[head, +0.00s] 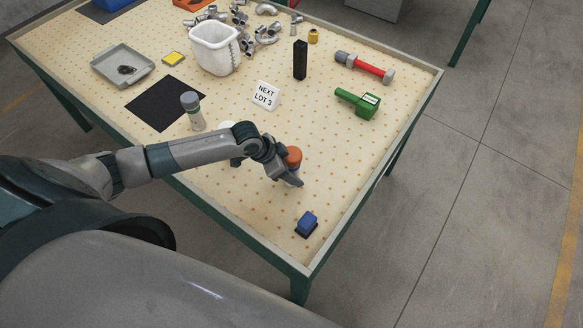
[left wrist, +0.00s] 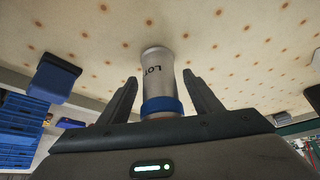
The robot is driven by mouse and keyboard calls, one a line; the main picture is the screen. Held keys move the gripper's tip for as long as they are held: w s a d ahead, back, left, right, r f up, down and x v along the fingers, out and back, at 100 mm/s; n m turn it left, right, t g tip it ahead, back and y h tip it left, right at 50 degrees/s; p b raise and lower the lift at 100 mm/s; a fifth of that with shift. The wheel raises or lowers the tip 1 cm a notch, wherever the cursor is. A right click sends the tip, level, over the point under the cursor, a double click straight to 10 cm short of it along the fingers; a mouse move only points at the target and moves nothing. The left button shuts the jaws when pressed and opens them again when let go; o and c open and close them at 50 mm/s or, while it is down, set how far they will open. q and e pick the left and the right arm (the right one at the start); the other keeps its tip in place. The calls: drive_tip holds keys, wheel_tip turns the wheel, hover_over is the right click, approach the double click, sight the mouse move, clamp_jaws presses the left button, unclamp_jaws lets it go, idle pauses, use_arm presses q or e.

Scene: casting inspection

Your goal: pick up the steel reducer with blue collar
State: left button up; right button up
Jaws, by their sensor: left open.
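The steel reducer (left wrist: 157,75) shows in the left wrist view as a pale metal cylinder with dark "LOT" lettering and a blue collar (left wrist: 161,105) at its near end. It lies between the two spread fingers of my left gripper (left wrist: 161,92), with a gap visible on at least the right side. In the head view my left gripper (head: 290,180) is low over the table's near right part, beside an orange-topped object (head: 293,155). My right gripper is not in view.
A blue block (head: 307,224) stands near the front corner. A grey-capped bottle (head: 192,111) is near the arm. Bare table (head: 340,160) lies right of the gripper.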

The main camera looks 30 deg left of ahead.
sight(292, 165)
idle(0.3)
use_arm(q)
drive_tip(key=shift+r, duration=0.1)
clamp_jaws()
drive_tip(key=shift+w+r, duration=0.1)
drive_tip(key=shift+r, duration=0.05)
drive_tip(key=shift+r+b, duration=0.45)
drive_tip(key=shift+r, duration=0.05)
drive_tip(key=r, duration=0.1)
drive_tip(key=r+b, duration=0.1)
drive_tip(key=r, duration=0.1)
drive_tip(key=shift+s+d, duration=0.3)
drive_tip(key=shift+s, duration=0.1)
drive_tip(key=s+d+r+b, duration=0.3)
drive_tip(key=s+d+r, duration=0.3)
drive_tip(key=s, duration=0.2)
drive_tip(key=shift+s+d+r, duration=0.15)
drive_tip(key=shift+d+r, duration=0.2)
drive_tip(key=shift+d, duration=0.05)
